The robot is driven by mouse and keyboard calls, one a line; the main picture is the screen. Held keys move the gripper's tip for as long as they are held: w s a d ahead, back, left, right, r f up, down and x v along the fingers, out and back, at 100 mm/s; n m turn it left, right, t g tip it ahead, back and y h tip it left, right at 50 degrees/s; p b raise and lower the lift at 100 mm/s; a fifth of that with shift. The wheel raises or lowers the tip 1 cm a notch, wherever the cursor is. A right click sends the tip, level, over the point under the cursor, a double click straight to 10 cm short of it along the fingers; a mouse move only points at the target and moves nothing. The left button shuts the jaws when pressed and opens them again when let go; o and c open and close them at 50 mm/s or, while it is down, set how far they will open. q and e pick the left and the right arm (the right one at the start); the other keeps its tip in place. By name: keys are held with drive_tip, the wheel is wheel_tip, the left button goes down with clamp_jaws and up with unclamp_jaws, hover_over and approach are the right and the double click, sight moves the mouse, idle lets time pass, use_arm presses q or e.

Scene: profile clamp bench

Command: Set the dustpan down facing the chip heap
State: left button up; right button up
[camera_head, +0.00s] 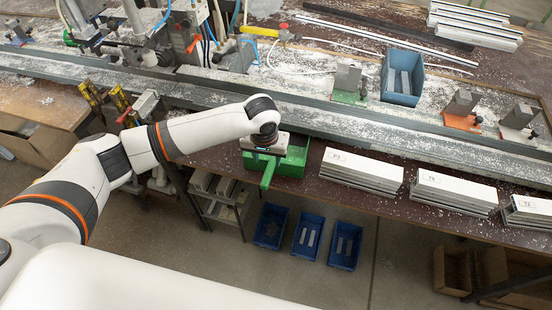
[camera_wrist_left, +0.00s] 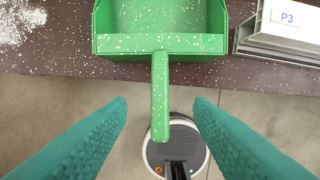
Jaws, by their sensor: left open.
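The green dustpan (camera_head: 294,162) lies at the front edge of the brown bench, its handle (camera_head: 268,174) sticking out over the edge. In the left wrist view the pan (camera_wrist_left: 160,44) has its handle (camera_wrist_left: 160,95) pointing down the picture between my fingers. My left gripper (camera_wrist_left: 160,104) is open, one teal finger on each side of the handle, with a gap on both sides. In the head view my left wrist partly covers the pan. A pale chip heap (camera_wrist_left: 20,22) lies on the bench to the left of the pan. My right gripper is not in view.
Stacks of labelled white profiles (camera_head: 360,172) lie right of the dustpan; the nearest shows close beside it in the wrist view (camera_wrist_left: 285,20). A long grey rail (camera_head: 400,125) runs behind the pan. Blue bins (camera_head: 307,236) stand on the floor below. Chips are scattered over the bench.

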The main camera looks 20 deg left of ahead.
sight(269, 171)
use_arm(q)
drive_tip(key=f+b, duration=0.4)
drive_tip(key=b, duration=0.1)
drive_tip(key=shift+w+f, duration=0.45)
drive_tip(key=shift+f, duration=0.7)
drive_tip(key=shift+w+f, duration=0.15)
drive_tip(key=shift+f, duration=0.7)
